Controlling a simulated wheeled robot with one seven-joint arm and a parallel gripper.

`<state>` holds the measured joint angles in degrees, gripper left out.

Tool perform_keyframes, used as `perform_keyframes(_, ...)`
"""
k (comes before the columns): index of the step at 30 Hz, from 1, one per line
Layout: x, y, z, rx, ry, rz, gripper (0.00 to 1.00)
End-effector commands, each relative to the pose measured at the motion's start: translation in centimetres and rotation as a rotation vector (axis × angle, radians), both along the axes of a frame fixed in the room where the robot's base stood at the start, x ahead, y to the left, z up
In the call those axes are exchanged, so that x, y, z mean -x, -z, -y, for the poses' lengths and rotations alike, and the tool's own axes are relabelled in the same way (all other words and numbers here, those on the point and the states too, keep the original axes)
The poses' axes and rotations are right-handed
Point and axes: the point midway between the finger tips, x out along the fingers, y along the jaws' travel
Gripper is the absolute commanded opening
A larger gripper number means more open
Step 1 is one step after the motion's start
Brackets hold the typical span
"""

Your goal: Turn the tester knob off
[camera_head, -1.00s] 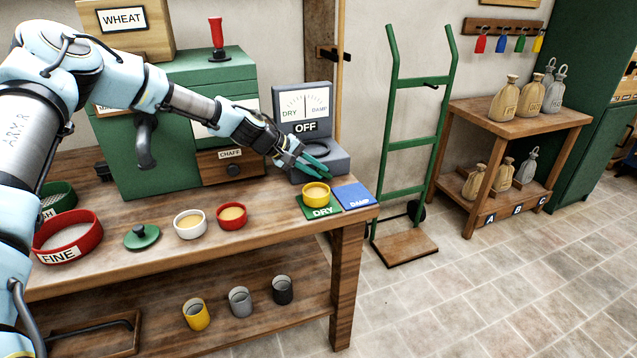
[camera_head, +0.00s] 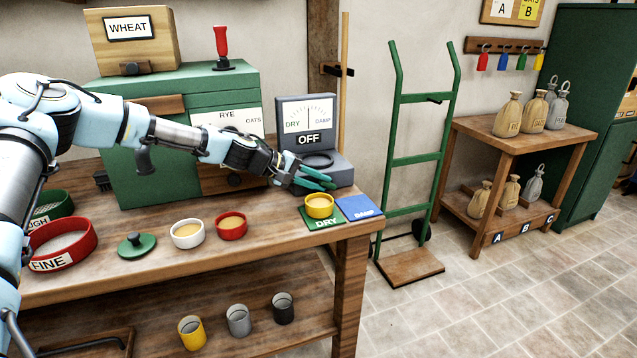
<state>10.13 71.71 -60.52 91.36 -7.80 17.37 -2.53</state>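The tester (camera_head: 282,112) is a grey box at the back right of the bench. Its dial reads DRY at left and DAMP at right, with the needle near upright. A sign reading OFF (camera_head: 308,139) sits below the dial. A dark round ring (camera_head: 317,160) lies on its base. My gripper (camera_head: 325,182), with teal fingers, is at the front left of that base, partly covering it. I cannot tell whether it touches. No knob can be made out on the tester; the gripper may hide it. The finger gap is too small to judge.
A yellow cup (camera_head: 319,210) stands on the green DRY mat (camera_head: 326,224), close in front of my gripper, beside the blue DAMP mat (camera_head: 362,207). White (camera_head: 187,240) and red (camera_head: 231,232) cups stand further left. The green mill (camera_head: 150,170) stands behind my arm.

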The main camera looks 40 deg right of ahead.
Motion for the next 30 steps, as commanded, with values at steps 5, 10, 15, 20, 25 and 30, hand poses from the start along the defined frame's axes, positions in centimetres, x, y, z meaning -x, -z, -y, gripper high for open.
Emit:
perform_keyframes(5,0.0,0.0,0.0,0.0,0.0,0.0,0.46)
perform_keyframes(10,0.0,0.0,0.0,0.0,0.0,0.0,0.47)
perform_keyframes(15,-0.2,-0.2,-0.3,0.001,-0.001,0.002,0.47)
perform_keyframes(20,-1.0,-1.2,-2.1,0.0,-0.002,0.003,0.47)
perform_keyframes(25,-2.1,-3.0,-4.9,0.0,-0.003,0.002,0.47)
perform_keyframes(30,-2.9,-4.4,-7.2,0.0,-0.002,0.003,0.47)
